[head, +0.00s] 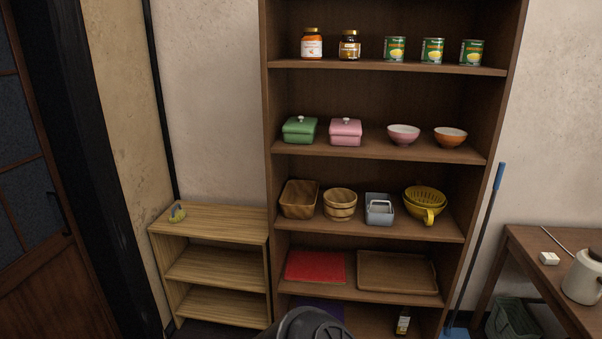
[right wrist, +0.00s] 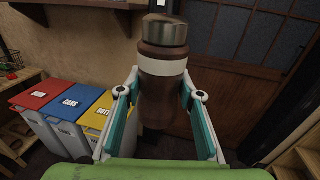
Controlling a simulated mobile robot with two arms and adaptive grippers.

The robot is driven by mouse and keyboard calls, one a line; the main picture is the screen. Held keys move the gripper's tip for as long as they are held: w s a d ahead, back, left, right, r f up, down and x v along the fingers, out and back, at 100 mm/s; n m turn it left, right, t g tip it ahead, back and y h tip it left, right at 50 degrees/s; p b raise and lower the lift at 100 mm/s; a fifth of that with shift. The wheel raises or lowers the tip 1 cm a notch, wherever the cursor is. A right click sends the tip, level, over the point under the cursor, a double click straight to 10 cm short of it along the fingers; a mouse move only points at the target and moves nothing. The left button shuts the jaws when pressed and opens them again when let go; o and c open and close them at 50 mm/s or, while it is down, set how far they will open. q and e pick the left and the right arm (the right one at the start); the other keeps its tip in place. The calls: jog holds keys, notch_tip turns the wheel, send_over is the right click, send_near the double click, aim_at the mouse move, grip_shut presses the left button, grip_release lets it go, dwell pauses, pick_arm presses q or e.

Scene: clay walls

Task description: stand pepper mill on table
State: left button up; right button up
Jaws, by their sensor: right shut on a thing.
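The pepper mill (right wrist: 163,70) is brown with a metallic top and a white band. It shows in the right wrist view between the two fingers of my right gripper (right wrist: 161,100), which is shut on it. The mill appears upright in that picture, and its lower end is partly hidden. A dark wooden table (head: 522,248) stands at the right edge of the head view, only partly in frame. The mill and my right gripper do not show in the head view. My left gripper is in neither view.
A tall shelf (head: 375,153) with jars, cans, bowls and baskets fills the middle. A low shelf (head: 222,220) stands left of it. Lidded bins (right wrist: 75,110) show in the wrist view.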

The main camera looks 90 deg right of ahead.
jog(key=shift+s+d+m+h, duration=0.3)
jog(key=shift+d+h, duration=0.1)
jog(key=shift+d, duration=0.15)
jog(key=shift+s+d+m+h, duration=0.15)
jog(key=shift+d+m+h, duration=0.15)
jog(key=shift+d+h, duration=0.15)
jog(key=shift+a+r, duration=0.1)
jog(key=shift+r, duration=0.1)
jog(key=shift+s+d+f, duration=0.1)
jog(key=shift+d+f, duration=0.15)
jog(key=shift+f, duration=0.15)
